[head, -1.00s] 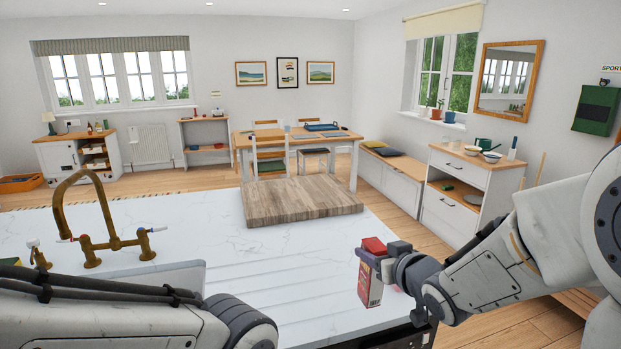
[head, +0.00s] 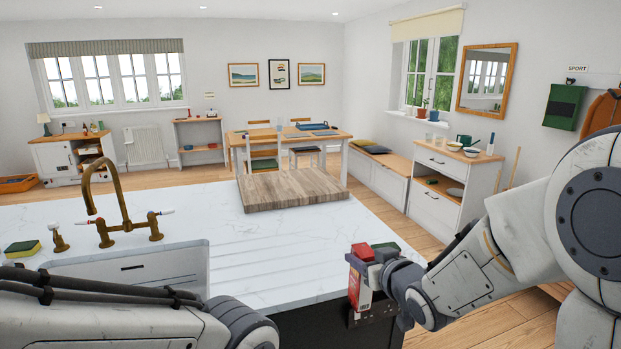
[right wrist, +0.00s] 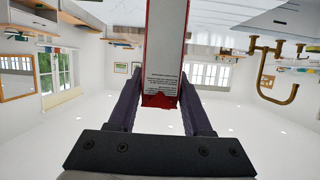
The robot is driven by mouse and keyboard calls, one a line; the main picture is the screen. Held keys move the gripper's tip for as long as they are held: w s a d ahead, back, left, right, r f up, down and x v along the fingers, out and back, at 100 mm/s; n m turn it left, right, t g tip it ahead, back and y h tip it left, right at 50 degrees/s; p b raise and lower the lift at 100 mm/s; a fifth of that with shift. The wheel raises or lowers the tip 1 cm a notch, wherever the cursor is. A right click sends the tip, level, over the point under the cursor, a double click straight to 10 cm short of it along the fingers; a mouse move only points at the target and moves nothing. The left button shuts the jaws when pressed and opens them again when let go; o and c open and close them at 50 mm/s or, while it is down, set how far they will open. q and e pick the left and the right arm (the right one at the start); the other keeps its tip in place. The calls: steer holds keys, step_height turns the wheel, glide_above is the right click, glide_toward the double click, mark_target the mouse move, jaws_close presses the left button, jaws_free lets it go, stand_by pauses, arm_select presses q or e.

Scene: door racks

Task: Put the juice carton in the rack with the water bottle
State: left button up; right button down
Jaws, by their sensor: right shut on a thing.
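The juice carton (head: 356,292), a red and white box, is held upright in my right gripper (head: 369,262), beside the counter's near right corner. In the right wrist view the carton (right wrist: 166,55) lies between the two dark fingers of the right gripper (right wrist: 160,100), its red end towards the palm. The gripper is shut on it. My left arm crosses the lower left, but its gripper is outside the view. I cannot make out the rack or the water bottle.
The white marble counter (head: 290,240) bears a wooden board (head: 290,190), a brass tap (head: 125,215), a sink (head: 150,265) and a sponge (head: 22,249). A white cabinet (head: 435,205) stands beyond on the right. Wooden floor lies open between it and the counter.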

steer(key=d+f+m+h, duration=0.3)
steer(key=d+f, duration=0.4)
steer(key=f, duration=0.6)
steer(key=shift+t+h, duration=0.3)
steer(key=shift+h, duration=0.2)
steer(key=shift+a, duration=0.1)
